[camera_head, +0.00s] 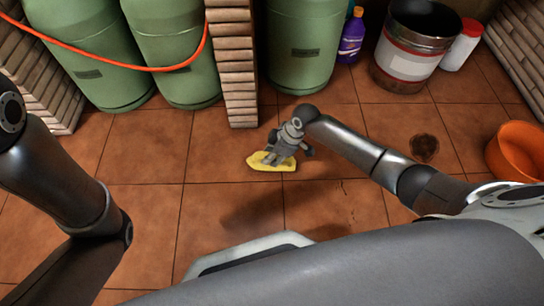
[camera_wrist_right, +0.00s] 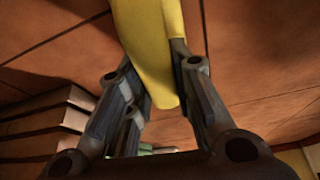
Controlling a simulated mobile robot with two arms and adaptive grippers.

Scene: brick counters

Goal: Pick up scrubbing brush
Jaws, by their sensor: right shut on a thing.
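The yellow scrubbing brush (camera_head: 262,161) shows in the head view, below the brick pillar, over the tiled floor. My right gripper (camera_head: 282,156) is shut on it and covers part of it. In the right wrist view, the yellow brush (camera_wrist_right: 153,45) runs between the two dark fingers and extends past them at the top. Whether it touches the floor is hard to tell; a dark shadow lies on the tiles below it in the picture. My left arm shows at the left of the head view, but its gripper is out of the picture.
Green gas cylinders (camera_head: 302,45) stand along the back on both sides of the brick pillar (camera_head: 233,65). A purple bottle (camera_head: 351,37), a metal bucket (camera_head: 408,50) and a white container (camera_head: 461,46) stand at the back right. An orange tub (camera_head: 515,152) is at the right edge. The middle floor is clear.

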